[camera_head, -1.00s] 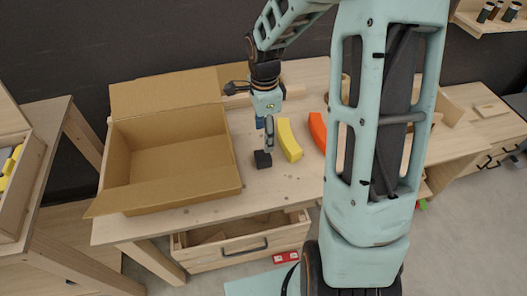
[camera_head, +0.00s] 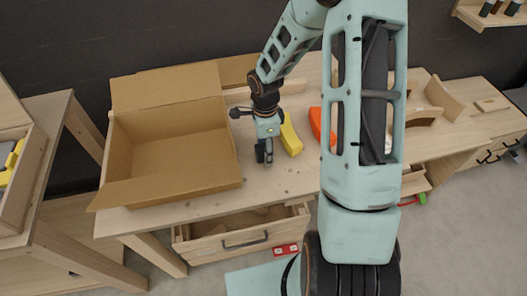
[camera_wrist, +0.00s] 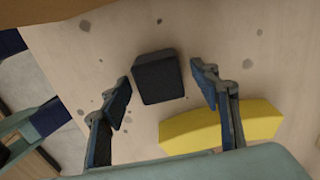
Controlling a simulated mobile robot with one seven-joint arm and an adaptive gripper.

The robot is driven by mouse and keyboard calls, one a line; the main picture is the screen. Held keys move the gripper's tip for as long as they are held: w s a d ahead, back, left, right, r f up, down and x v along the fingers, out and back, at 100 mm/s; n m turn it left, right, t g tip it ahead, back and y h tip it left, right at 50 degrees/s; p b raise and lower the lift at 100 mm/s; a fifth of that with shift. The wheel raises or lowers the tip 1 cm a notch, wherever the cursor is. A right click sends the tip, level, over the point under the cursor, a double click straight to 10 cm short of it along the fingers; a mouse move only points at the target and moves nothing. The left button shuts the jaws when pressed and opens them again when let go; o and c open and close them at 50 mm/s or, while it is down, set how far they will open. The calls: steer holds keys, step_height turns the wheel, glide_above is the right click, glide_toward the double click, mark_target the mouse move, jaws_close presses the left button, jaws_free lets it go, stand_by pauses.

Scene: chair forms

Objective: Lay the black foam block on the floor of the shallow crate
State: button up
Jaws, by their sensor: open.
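The black foam block (camera_wrist: 158,77) lies on the wooden tabletop in the wrist view. My gripper (camera_head: 264,158) is open and empty, pointing down over the block. In the wrist view its two fingertips (camera_wrist: 161,76) stand apart to the left and right of the block, with gaps on both sides. In the head view my gripper hides the block. A wide, low cardboard box (camera_head: 207,185) with open flaps stands on the table left of my gripper; it is the crate-like container here. Its visible floor is bare.
A yellow curved piece (camera_head: 291,136) lies right of my gripper, close to one finger in the wrist view (camera_wrist: 220,127). An orange piece (camera_head: 316,121) is farther right, partly behind my arm. A partly open drawer (camera_head: 245,239) is below the table. The tabletop front is clear.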

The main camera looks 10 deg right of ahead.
steer(key=shift+f, duration=0.25)
steer(key=shift+c, duration=0.6)
steer(key=c, duration=0.8)
steer(key=shift+r, duration=0.1)
